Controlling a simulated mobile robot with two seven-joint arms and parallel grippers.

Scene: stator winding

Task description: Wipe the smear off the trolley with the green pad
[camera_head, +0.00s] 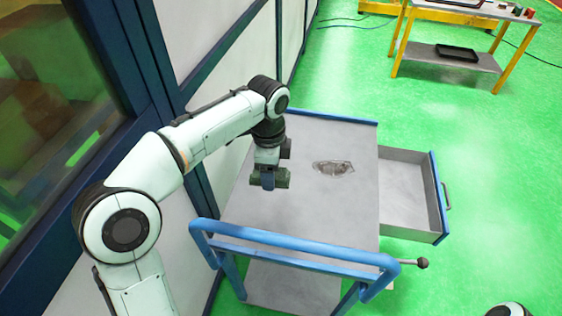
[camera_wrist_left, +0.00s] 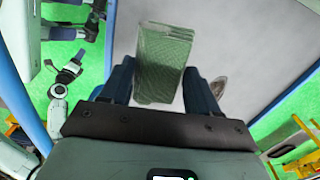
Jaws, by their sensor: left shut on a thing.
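My left gripper (camera_head: 267,181) is shut on the green pad (camera_wrist_left: 163,62), which sits between the two dark blue fingers in the left wrist view. In the head view the pad (camera_head: 283,178) shows on both sides of the fingers, over the left part of the trolley's grey top (camera_head: 340,215). I cannot tell whether the pad touches the top. The dark smear (camera_head: 333,168) lies on the top, right of the pad and apart from it; part of it shows in the wrist view (camera_wrist_left: 218,86). My right gripper cannot be made out clearly.
A blue handle rail (camera_head: 290,240) runs along the trolley's near edge. An open, empty drawer (camera_head: 405,195) juts out on its right. A blue-framed wall (camera_head: 215,50) stands close on the left. A yellow-legged table (camera_head: 450,60) is at the back right.

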